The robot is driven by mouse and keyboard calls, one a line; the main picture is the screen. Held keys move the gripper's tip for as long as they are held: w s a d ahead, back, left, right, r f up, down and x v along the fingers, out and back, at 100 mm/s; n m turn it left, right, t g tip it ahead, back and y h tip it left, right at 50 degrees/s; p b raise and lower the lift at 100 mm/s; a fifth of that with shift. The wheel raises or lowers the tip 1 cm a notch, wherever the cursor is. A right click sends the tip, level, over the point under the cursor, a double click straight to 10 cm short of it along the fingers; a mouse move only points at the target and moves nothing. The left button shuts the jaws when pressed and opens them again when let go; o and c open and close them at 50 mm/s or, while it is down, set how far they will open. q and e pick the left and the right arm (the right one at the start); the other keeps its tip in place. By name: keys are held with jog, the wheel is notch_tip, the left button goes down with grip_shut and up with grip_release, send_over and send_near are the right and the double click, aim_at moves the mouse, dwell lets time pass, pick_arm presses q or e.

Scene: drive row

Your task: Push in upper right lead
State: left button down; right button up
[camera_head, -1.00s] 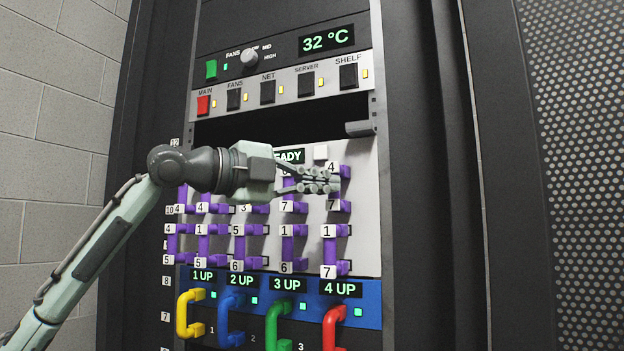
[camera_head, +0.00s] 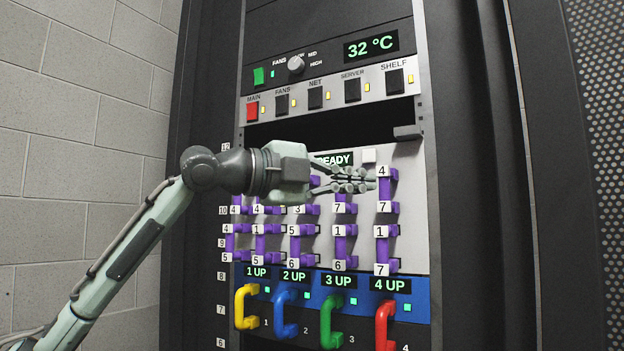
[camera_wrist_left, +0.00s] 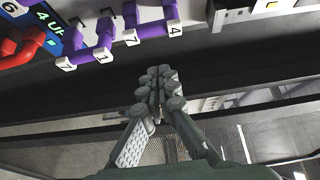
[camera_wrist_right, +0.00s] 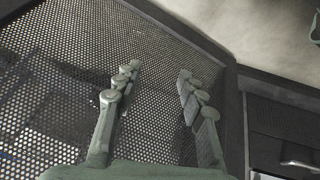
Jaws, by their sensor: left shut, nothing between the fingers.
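The upper right lead (camera_head: 386,190) is a purple handle-shaped lead between the white labels 4 and 7 on the pale panel. It also shows in the left wrist view (camera_wrist_left: 152,28), at the top. My left gripper (camera_head: 372,180) is shut and empty. In the head view its fingertips are just left of this lead, near its upper end; I cannot tell whether they touch it. In the left wrist view the fingertips (camera_wrist_left: 158,76) are apart from the lead in the picture. My right gripper (camera_wrist_right: 157,82) is open and empty, in front of a perforated panel.
The lower right lead (camera_head: 385,248) is directly below, with more purple leads to the left. A READY display (camera_head: 334,159) and white button (camera_head: 369,156) are above. Coloured handles, including a red one (camera_head: 384,325), stick out below. The dark rack frame (camera_head: 470,180) is on the right.

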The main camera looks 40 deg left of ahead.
pick_arm(q)
jog(key=b+v, duration=0.3)
jog(key=v, duration=0.4)
jog(key=shift+b, duration=0.3)
pick_arm(e)
jog(key=w+a+r+n+t+y, duration=0.1)
jog(key=w+a+r+t+y, duration=0.4)
jog(key=w+a+r+t, duration=0.4)
jog(key=shift+w+a+r+t+y, duration=0.35)
jog(key=shift+w+a+r, duration=0.65)
jog(key=shift+a+r, duration=1.1)
pick_arm(q)
jog(key=shift+s, duration=0.2)
pick_arm(e)
jog(key=shift+s+f, duration=0.1)
